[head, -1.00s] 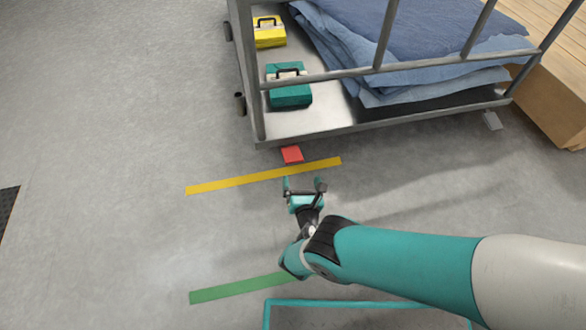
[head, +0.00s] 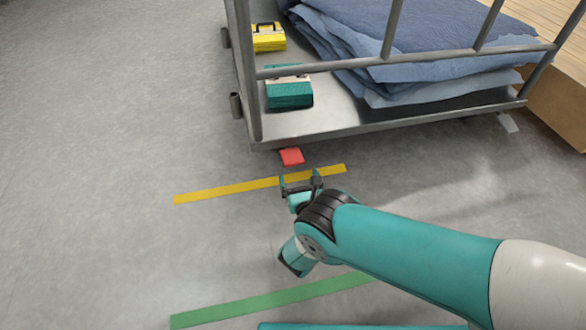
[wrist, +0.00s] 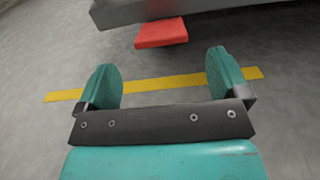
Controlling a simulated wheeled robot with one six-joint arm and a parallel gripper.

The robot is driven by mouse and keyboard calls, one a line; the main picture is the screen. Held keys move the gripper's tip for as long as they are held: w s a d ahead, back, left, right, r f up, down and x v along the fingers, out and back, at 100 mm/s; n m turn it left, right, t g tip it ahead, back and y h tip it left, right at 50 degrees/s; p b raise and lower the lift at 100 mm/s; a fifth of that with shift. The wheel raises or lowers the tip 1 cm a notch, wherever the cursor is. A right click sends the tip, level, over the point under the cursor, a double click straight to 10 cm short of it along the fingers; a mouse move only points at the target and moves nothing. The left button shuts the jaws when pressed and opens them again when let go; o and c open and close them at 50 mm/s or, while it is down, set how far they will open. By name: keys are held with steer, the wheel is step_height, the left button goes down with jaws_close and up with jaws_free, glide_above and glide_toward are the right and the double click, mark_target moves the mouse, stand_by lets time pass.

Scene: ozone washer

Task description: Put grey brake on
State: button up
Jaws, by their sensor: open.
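The grey brake pedal (head: 508,122) sticks out low under the right end of the metal cart (head: 345,134). It is not in the wrist view. A red brake pedal (head: 291,157) sticks out under the left part of the cart's near edge. It also shows in the wrist view (wrist: 161,33), ahead of my fingers. My gripper (head: 300,178) is open and empty. It is just short of the red pedal, over the yellow floor line, and well left of the grey pedal. Both teal fingers show apart in the wrist view (wrist: 163,76).
The cart carries folded blue cloth (head: 400,45), a teal toolbox (head: 289,94) and a yellow toolbox (head: 269,42). A wooden block (head: 557,100) stands right of the cart. Yellow (head: 225,191) and green (head: 250,305) lines mark the floor. Floor on the left is clear.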

mark_target(293, 159)
steer(key=b+x, duration=0.6)
steer(key=b, duration=0.1)
steer(key=shift+w+f+b, duration=0.2)
steer(key=shift+w+b, duration=0.05)
steer(key=shift+b, duration=0.1)
steer(key=shift+x, duration=0.75)
steer(key=shift+r, duration=0.2)
steer(key=shift+c, duration=0.4)
